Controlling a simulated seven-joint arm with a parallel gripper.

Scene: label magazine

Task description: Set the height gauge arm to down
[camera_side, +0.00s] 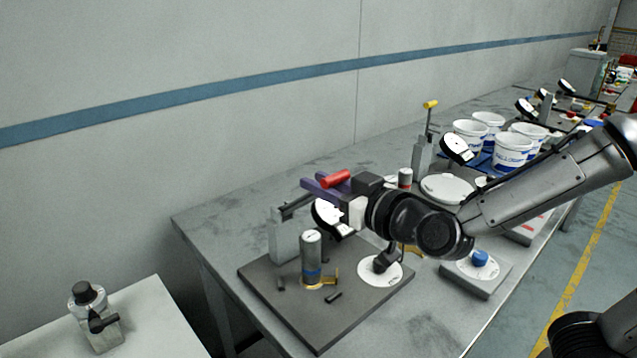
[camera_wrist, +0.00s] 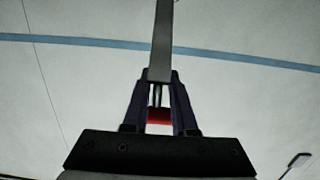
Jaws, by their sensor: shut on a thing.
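The height gauge has a grey post (camera_side: 284,240) at the back left of a dark base plate. Its arm (camera_side: 297,204) runs from the post top toward my gripper, tilted slightly up, and ends in a red handle (camera_side: 336,178). My gripper (camera_side: 316,187) has purple fingers, shut on the red handle. In the wrist view, the red handle (camera_wrist: 158,116) shows between the fingers, and the grey bar of the arm (camera_wrist: 162,45) extends away past the fingertips. The arm's pivot is not clear.
The dark base plate (camera_side: 300,325) also bears a grey cylinder (camera_side: 311,262) with a blue band, a white disc (camera_side: 366,271) and small loose parts. A second post (camera_side: 422,158) with a yellow-handled lever stands behind, near white buckets (camera_side: 512,150). The bench's left end is clear.

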